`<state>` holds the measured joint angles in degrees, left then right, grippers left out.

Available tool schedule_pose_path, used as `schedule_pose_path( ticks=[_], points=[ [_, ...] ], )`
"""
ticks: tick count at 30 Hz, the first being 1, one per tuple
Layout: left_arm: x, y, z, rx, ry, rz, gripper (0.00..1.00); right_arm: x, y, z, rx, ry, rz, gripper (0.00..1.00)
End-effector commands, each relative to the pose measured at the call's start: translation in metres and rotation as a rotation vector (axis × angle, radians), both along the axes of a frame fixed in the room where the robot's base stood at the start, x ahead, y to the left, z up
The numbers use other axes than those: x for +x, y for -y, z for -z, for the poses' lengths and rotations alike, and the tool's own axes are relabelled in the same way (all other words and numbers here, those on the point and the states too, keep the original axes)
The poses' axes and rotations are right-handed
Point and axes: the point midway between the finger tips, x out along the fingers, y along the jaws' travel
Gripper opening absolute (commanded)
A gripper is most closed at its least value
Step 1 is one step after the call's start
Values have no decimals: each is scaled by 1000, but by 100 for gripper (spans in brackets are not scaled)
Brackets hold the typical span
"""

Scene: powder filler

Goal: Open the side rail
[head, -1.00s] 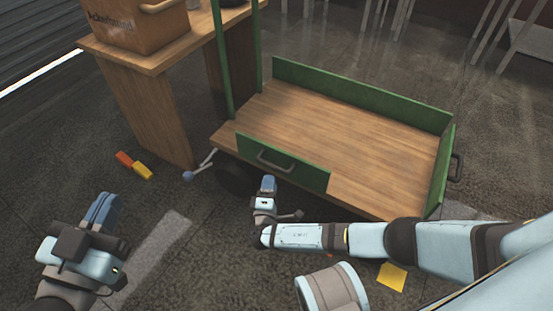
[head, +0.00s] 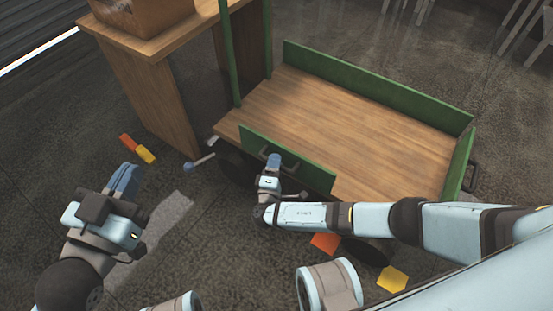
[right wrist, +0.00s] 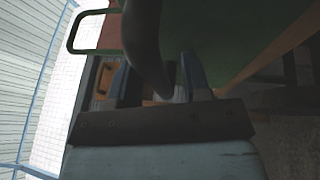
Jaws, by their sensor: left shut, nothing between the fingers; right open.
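The side rail (head: 308,176) is a green panel standing upright along the near edge of a wooden cart bed (head: 350,125). Its dark handle (head: 263,152) is on its outer face, partly hidden behind my right gripper (head: 273,162). My right gripper is open at the handle. In the right wrist view a dark curved bar (right wrist: 146,45), which looks like this handle, passes between the open fingers (right wrist: 155,85); contact cannot be told. My left gripper (head: 124,178) is shut and empty, low at the left, away from the cart.
Green posts (head: 230,60) rise at the cart's left end. Orange and yellow blocks (head: 137,148) lie on the floor, and an orange piece (head: 325,243) lies under my right arm.

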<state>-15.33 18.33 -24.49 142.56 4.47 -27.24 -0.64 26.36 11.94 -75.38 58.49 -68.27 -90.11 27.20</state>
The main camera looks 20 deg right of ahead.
Motion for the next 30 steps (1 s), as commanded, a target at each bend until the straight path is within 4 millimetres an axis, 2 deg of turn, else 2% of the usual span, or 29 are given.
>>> schedule_pose_path(
  ticks=[6,12,30],
  points=[
    [0,0,0,2,1,0,0,0,0,0,0,0,0,44],
    [1,-1,-1,2,6,0,0,0,0,0,0,0,0,0],
    [1,-1,-3,0,7,1,0,-3,10,2,0,-1,0,0]
  ],
)
